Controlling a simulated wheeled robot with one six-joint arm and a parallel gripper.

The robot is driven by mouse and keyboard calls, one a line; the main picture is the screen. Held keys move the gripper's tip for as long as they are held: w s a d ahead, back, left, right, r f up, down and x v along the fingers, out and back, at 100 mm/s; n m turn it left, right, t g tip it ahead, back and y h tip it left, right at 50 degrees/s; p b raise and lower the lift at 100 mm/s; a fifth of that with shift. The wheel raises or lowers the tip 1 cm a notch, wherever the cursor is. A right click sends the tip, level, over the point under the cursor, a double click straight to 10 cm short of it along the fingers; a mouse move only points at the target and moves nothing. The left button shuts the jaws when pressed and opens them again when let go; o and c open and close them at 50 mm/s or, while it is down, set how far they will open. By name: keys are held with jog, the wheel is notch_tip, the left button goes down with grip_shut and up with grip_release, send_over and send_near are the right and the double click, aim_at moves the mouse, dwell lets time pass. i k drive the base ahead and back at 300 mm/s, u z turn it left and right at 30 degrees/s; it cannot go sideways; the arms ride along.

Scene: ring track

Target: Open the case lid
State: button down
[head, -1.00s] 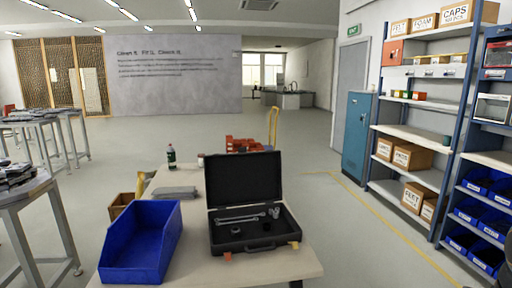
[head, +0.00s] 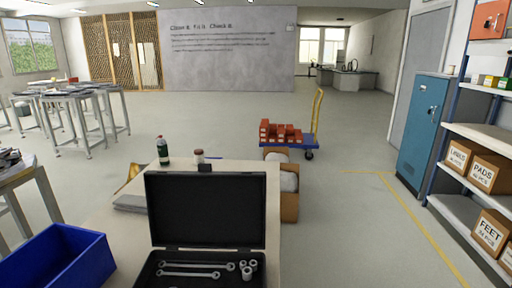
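The black case (head: 150,272) sits on the pale worktable at the bottom of the head view. Its lid (head: 205,209) stands open, roughly upright, at the far side of the case. Inside lie wrenches (head: 190,274) and several small metal sockets (head: 247,270). The front of the case is cut off by the picture's lower edge. My gripper is not in view.
A blue bin (head: 60,258) is at the lower left. A grey folded item (head: 131,203), a green bottle (head: 162,151) and a small jar (head: 199,156) are on the worktable (head: 108,230). Boxes (head: 289,207) stand beyond its right side. Open floor (head: 350,225) lies right.

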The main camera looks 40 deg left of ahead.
aim_at(204, 208)
jog(key=i, duration=2.1)
jog(key=u, duration=3)
jog(key=i, duration=0.5)
jog(key=u, duration=0.1)
